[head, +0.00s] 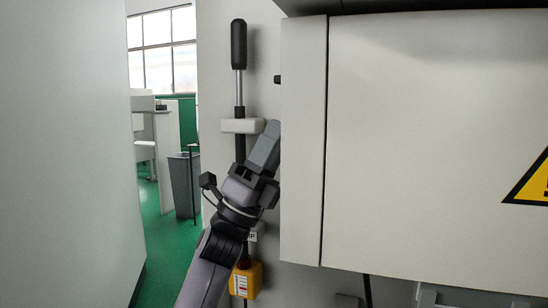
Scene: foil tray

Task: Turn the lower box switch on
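A large pale grey box (430,130) fills the right of the head view. A small black knob-like part (277,79) sticks out from its left side, high up. I cannot make out a lower switch on that side; my gripper covers part of the area below the knob. My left gripper (268,138) is beside the box's left edge, below the knob, with its grey fingers pointing up and slightly right. I see them side-on, so their opening and any contact are hidden. My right gripper is out of view.
A black-handled lever (239,48) stands upright on the wall behind my gripper, through a pale bracket (242,126). A yellow box (250,278) hangs below. A grey panel (65,150) closes off the left. Green floor (165,240) shows between.

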